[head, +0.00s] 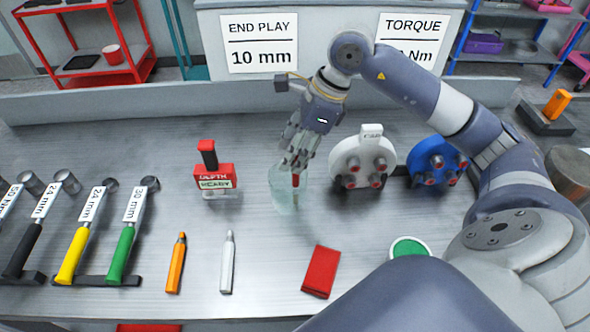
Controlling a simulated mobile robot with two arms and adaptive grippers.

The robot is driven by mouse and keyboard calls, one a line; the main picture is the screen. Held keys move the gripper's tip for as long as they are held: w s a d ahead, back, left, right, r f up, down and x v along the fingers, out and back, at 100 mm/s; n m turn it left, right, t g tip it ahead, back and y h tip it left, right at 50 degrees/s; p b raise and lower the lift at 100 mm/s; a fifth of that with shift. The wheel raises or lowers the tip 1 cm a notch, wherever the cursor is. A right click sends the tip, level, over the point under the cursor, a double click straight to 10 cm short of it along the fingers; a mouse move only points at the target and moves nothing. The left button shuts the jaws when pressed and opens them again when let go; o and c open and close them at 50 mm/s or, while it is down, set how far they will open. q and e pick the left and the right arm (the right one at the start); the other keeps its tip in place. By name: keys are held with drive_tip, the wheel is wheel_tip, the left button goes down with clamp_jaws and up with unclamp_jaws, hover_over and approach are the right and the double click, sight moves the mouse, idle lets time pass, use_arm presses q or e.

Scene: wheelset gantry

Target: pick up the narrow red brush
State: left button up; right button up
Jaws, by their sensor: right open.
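A thin red piece (296,181), likely the narrow red brush, shows just below my right gripper's fingertips. It is upright within a clear glass container (284,198) on the grey bench. Its upper part is hidden by the fingers. My right gripper (294,163) points down over the container, its fingers around or just above the red piece. The jaws are open; I cannot tell whether they touch it. My left gripper is not in view.
A red DEPTH READY gauge (215,178) stands left of the container. A white hub (361,160) and a blue hub (436,160) stand to the right.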

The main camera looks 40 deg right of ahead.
drive_tip(key=p+x, duration=0.1)
drive_tip(key=x, duration=0.2)
drive_tip(key=shift+f, duration=0.55)
drive_tip(key=shift+c, duration=0.3)
clamp_jaws()
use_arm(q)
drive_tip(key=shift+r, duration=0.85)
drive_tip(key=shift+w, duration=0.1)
